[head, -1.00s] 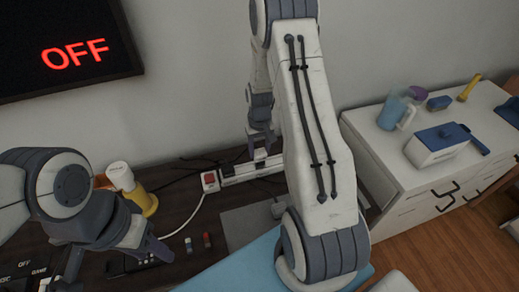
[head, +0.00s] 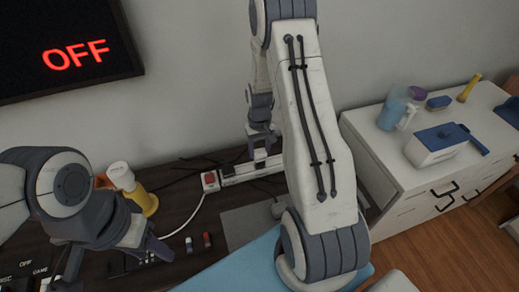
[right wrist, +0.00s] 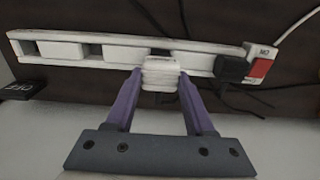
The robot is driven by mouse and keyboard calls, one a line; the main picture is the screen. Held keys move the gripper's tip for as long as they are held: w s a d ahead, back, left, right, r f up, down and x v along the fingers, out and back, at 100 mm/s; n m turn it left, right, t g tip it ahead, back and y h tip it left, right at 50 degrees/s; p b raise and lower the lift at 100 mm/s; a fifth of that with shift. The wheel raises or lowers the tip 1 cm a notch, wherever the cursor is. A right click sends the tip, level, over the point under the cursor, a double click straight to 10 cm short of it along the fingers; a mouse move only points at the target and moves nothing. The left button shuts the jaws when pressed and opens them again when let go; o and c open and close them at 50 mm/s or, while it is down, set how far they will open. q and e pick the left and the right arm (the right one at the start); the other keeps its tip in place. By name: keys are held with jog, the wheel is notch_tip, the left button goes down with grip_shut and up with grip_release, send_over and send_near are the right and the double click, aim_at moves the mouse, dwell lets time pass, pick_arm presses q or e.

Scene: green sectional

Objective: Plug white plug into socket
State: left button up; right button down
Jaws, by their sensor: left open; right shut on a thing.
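The white plug (right wrist: 160,73) is between the purple fingertips of my right gripper (right wrist: 155,84), which is shut on it. In the right wrist view it overlaps the front edge of the white power strip (right wrist: 120,50); I cannot tell whether it is seated in a socket. The strip also shows in the head view (head: 237,173), with my right gripper (head: 262,144) over it and partly hiding it. A black plug (right wrist: 232,68) sits near the strip's red switch (right wrist: 260,68). My left gripper (head: 118,260) is open and empty over the left of the desk.
A screen (head: 70,45) on the wall reads OFF. A yellow and white bottle (head: 135,190) stands near my left arm. Two small sticks (head: 207,240) lie on the desk. Dark cables run behind the strip. A white cabinet (head: 385,160) with a jug (head: 395,107) is at right.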

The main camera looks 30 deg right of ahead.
aim_at(259, 151)
jog(key=shift+f+b, duration=1.4)
jog(key=shift+f, duration=0.75)
jog(key=shift+c, duration=0.9)
grip_release()
jog(key=shift+r, duration=0.1)
notch_tip(259, 151, up, 10)
jog(key=shift+r+b, duration=0.2)
jog(key=shift+b, duration=0.1)
